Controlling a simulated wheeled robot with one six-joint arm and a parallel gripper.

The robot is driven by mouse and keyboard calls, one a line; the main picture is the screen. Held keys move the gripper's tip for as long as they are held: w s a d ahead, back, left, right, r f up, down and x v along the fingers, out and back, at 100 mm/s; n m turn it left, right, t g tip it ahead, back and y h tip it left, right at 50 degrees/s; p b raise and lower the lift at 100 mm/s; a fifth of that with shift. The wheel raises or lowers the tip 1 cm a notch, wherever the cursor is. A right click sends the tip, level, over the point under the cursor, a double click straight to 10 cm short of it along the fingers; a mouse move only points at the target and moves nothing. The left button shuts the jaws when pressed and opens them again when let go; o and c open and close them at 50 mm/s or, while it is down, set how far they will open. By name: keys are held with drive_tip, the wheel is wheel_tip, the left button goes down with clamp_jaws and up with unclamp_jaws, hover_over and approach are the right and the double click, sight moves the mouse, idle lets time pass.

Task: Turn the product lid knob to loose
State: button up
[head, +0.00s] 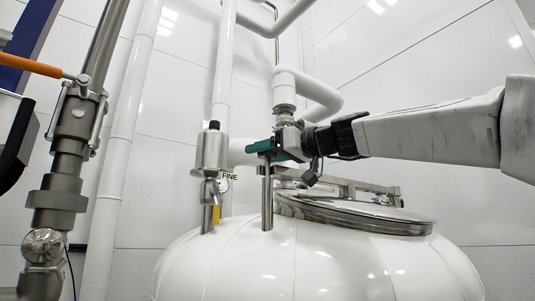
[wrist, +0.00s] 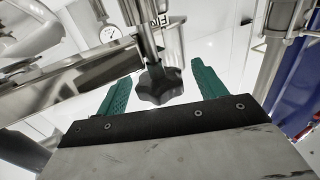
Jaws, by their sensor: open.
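The product lid knob (wrist: 160,86) is a black lobed star knob on a steel shaft. In the wrist view it sits between the two green fingers of my gripper (wrist: 163,66), with a visible gap on each side. The fingers are open and spread wide. In the head view my gripper (head: 264,148) is above the white tank, left of the round steel lid (head: 355,213). I cannot make out the knob in the head view; my gripper and wrist seem to cover it.
The white tank (head: 230,265) fills the lower middle. A steel valve fitting (head: 212,152) stands close left of my gripper, by a "FINE" sign (head: 230,176). White pipes (head: 285,84) rise behind. A gauge (wrist: 110,34) shows in the wrist view. Steel piping (head: 65,165) stands at left.

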drive_tip(key=c, duration=1)
drive_tip(key=shift+o, duration=0.2)
drive_tip(key=shift+n+g, duration=0.3)
drive_tip(key=shift+g, duration=0.1)
drive_tip(key=n+g+y, duration=0.1)
drive_tip(key=g, duration=0.1)
drive_tip(key=n+g+y, duration=0.1)
drive_tip(key=n+g, duration=0.1)
drive_tip(key=g, duration=0.1)
drive_tip(key=shift+w+f+n+y, duration=0.1)
drive_tip(key=shift+n+y, duration=0.2)
drive_tip(key=n+g, duration=0.2)
drive_tip(key=g, duration=0.1)
drive_tip(key=n+g, duration=0.2)
drive_tip(key=g, duration=0.2)
drive_tip(key=shift+n, duration=0.3)
drive_tip(key=shift+g, duration=0.5)
